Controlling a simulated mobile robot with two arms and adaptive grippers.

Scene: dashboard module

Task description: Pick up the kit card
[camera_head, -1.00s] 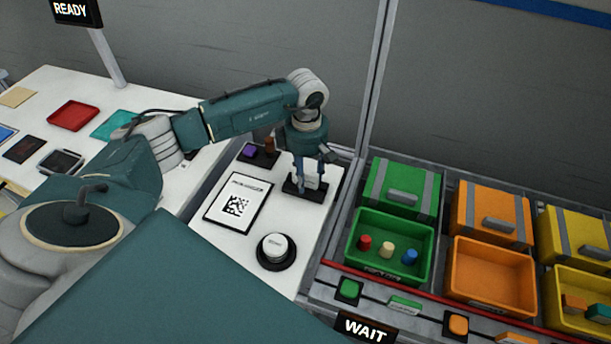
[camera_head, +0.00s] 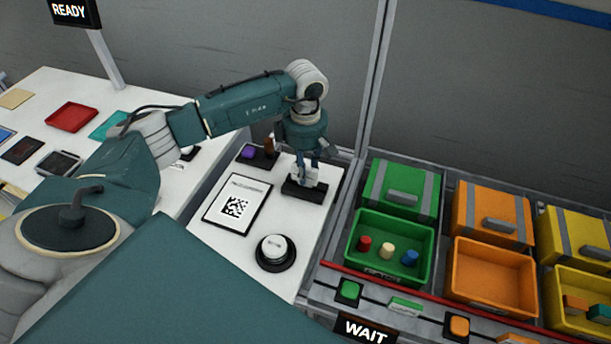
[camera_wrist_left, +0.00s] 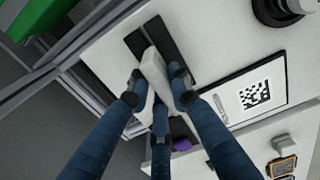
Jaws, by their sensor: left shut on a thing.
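The kit card (camera_head: 308,176) is a small white piece at the black slotted stand (camera_head: 302,192) on the white table. My left gripper (camera_head: 309,166) points down over the stand, shut on the card. In the left wrist view, the card (camera_wrist_left: 154,68) shows white between the blue fingers (camera_wrist_left: 158,88), with the black stand (camera_wrist_left: 178,62) behind it. I cannot tell whether the card's lower edge is still in the slot. My right gripper is not in view.
A framed code sheet (camera_head: 237,205) and a white-topped round button (camera_head: 276,252) are on the same table. A purple item (camera_head: 249,152) sits behind. Green (camera_head: 425,265), orange and yellow bins stand at the right, beyond a metal frame post (camera_head: 374,75).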

